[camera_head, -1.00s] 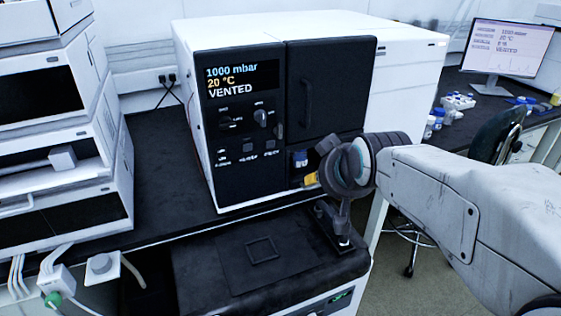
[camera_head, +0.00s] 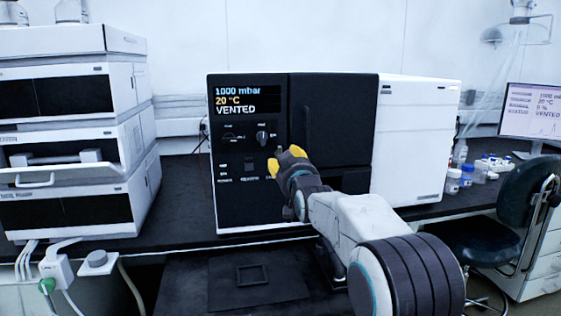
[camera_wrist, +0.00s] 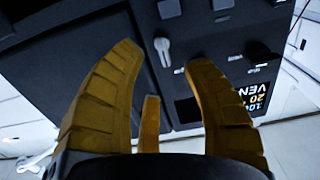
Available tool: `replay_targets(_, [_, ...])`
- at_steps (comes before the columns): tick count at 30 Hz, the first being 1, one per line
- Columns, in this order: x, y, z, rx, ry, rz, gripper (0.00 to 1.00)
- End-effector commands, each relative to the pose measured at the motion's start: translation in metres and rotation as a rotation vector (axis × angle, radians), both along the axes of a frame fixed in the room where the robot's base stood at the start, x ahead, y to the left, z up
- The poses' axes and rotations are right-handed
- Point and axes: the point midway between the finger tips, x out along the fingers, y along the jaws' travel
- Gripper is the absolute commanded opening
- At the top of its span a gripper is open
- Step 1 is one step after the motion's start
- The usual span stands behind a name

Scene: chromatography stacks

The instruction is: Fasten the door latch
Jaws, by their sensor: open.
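The instrument's dark door (camera_head: 340,125) appears shut, with a vertical handle on its left part. The small light-grey latch lever (camera_wrist: 162,48) shows in the wrist view beside the door's edge, lying roughly along the seam. In the head view the latch is hidden behind my gripper (camera_head: 285,158). My gripper's yellow fingers are apart, and it is in front of the panel just left of the door. In the wrist view the latch appears between the fingertips (camera_wrist: 164,56), with nothing held. I cannot tell whether the fingers touch it.
The control panel has a knob (camera_head: 262,138) and a display (camera_head: 247,100) reading 1000 mbar, 20 °C, VENTED. A stack of white modules (camera_head: 75,205) stands at left. Bottles (camera_head: 452,180) and a monitor (camera_head: 530,112) are at right. Dark bench (camera_head: 185,215) lies between stack and instrument.

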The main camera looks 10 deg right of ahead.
Motion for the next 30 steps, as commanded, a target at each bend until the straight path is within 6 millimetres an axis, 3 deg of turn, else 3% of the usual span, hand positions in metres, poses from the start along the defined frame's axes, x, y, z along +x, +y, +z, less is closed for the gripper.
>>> replay_targets(15, [0.051, 0.000, 0.000, 0.000, 0.003, 0.000, 0.45])
replay_targets(30, [0.063, 0.000, 0.000, 0.000, 0.003, 0.000, 0.45])
